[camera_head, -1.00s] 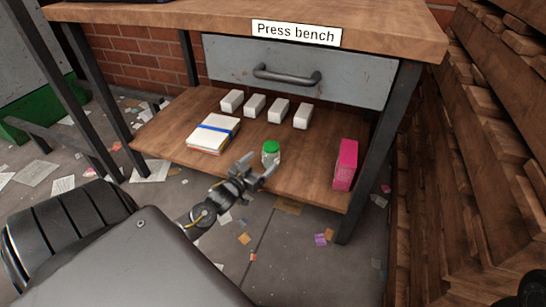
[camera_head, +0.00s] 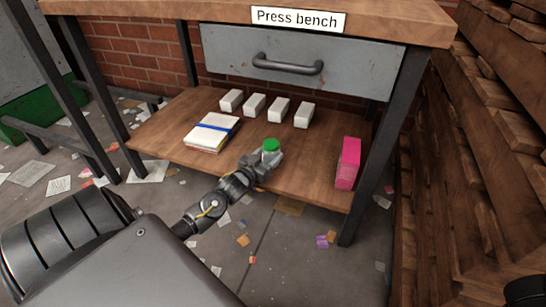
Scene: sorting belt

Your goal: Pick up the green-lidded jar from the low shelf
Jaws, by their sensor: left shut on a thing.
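The green-lidded jar (camera_head: 271,146) stands upright at the front part of the low wooden shelf (camera_head: 300,172). Its green lid shows clearly, and its lower body is mostly hidden behind my fingers. My left gripper (camera_head: 266,162) reaches in from the lower left and is shut on the jar. The jar appears to be at shelf height; I cannot tell whether it is clear of the surface. My right gripper is not in view; only a dark piece shows at the lower right corner.
A pink box (camera_head: 347,163) stands on the shelf to the right. A banded paper stack (camera_head: 212,132) lies to the left. Several white blocks (camera_head: 279,109) stand behind. The drawer (camera_head: 300,62) and bench top (camera_head: 200,9) are above; a bench leg (camera_head: 385,140) is at right.

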